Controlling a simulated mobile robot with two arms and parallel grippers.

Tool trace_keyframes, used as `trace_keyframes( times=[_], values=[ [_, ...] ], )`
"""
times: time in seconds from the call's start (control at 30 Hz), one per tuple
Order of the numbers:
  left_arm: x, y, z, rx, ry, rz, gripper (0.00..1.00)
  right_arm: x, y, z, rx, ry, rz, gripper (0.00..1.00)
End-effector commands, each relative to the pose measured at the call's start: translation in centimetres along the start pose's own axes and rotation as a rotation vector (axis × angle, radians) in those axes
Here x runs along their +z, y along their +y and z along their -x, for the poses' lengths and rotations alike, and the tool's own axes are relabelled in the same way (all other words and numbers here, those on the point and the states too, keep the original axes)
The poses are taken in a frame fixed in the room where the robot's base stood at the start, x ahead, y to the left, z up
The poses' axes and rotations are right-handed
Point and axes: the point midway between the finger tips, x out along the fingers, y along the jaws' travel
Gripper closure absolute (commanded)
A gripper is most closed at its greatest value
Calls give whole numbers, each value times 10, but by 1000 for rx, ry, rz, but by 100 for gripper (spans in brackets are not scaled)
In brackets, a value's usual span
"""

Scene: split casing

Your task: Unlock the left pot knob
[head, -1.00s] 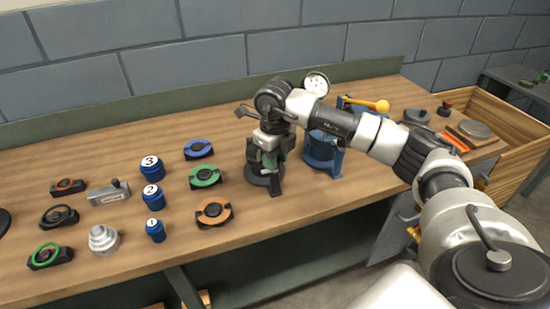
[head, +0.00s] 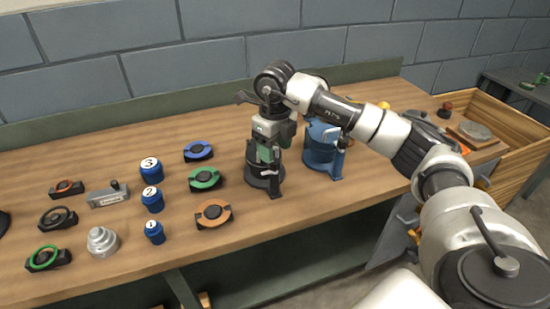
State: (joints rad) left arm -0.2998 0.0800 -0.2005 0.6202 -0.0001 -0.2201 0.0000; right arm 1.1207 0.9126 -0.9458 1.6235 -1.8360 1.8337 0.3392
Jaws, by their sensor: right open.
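A dark pot (head: 264,183) stands on the workbench, left of a blue pot (head: 322,158). My right gripper (head: 265,164) points down over the dark pot and is open. A green part shows between its fingers; I cannot tell whether they touch it. The left pot's knob cannot be made out, as my gripper and wrist cover the top of that pot. The blue pot is partly hidden behind my right arm. My left gripper is not in view.
Left of the pots are blue, green (head: 205,178) and orange (head: 213,213) ringed parts, numbered blue cylinders (head: 152,199) and a stepped metal piece (head: 102,241). A wooden crate (head: 510,125) is at the right end. Bare wood lies in front of the pots.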

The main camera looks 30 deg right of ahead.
Motion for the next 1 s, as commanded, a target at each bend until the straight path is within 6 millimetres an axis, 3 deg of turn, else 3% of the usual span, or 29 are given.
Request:
trace_keyframes(
  times=[0.2,0.4,1.0],
  values=[
    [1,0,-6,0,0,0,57,1,0,44,-1,-4,-1,43],
    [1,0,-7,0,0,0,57,0,0,66,0,-2,-1,43],
    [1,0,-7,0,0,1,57,0,0,69,1,-1,1,43]
  ],
)
